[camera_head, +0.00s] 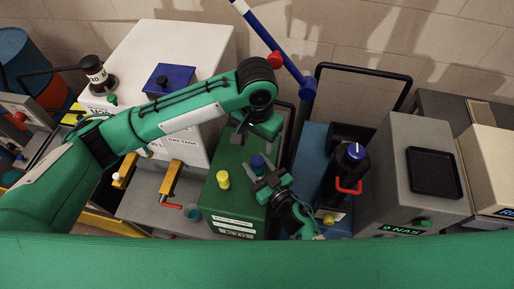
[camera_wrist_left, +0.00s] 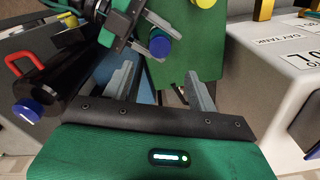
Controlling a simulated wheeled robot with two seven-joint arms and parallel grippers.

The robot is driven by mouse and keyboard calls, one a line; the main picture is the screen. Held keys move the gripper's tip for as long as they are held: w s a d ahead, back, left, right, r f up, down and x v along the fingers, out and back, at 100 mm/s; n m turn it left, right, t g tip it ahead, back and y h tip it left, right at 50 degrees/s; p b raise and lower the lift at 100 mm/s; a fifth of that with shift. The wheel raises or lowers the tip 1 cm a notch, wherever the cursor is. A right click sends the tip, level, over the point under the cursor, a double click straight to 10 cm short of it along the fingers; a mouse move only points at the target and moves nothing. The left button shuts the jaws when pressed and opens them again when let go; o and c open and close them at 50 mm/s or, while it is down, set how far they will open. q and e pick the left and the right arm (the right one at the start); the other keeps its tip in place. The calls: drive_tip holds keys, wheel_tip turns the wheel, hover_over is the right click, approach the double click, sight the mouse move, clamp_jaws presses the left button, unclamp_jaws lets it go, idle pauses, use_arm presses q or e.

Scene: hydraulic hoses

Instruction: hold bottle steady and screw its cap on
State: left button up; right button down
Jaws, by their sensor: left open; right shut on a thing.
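A blue round piece (camera_head: 257,161), which looks like a bottle cap, is over the green box (camera_head: 210,205). It also shows in the left wrist view (camera_wrist_left: 160,44), between the fingers of my right gripper (camera_head: 266,182). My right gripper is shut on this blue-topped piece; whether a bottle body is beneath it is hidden. My left gripper (camera_head: 256,130) is open and empty, above and apart from the blue piece. Its spread fingers show in the left wrist view (camera_wrist_left: 162,88), with the blue piece beyond them.
A yellow cap (camera_head: 223,180) is on the green box. A black canister (camera_head: 351,160) with a blue cap and red handle stands to the right. A grey cabinet (camera_head: 405,135) is beyond it.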

use_arm(q)
wheel_tip(320, 180, up, 3)
drive_tip(key=shift+f, duration=0.2)
use_arm(e)
drive_tip(key=c, duration=0.7)
unclamp_jaws()
drive_tip(key=shift+c, duration=0.2)
drive_tip(key=shift+s+d+f, duration=0.1)
drive_tip(key=shift+s+d, duration=0.15)
drive_tip(key=shift+s, duration=0.15)
use_arm(q)
wheel_tip(320, 180, down, 4)
drive_tip(key=b, duration=0.4)
drive_tip(key=shift+f, duration=0.2)
drive_tip(key=shift+f+b, duration=0.1)
drive_tip(key=shift+b, duration=0.2)
use_arm(e)
drive_tip(key=v, duration=1.2)
drive_tip(key=shift+s+d, duration=0.2)
drive_tip(key=shift+s, duration=0.1)
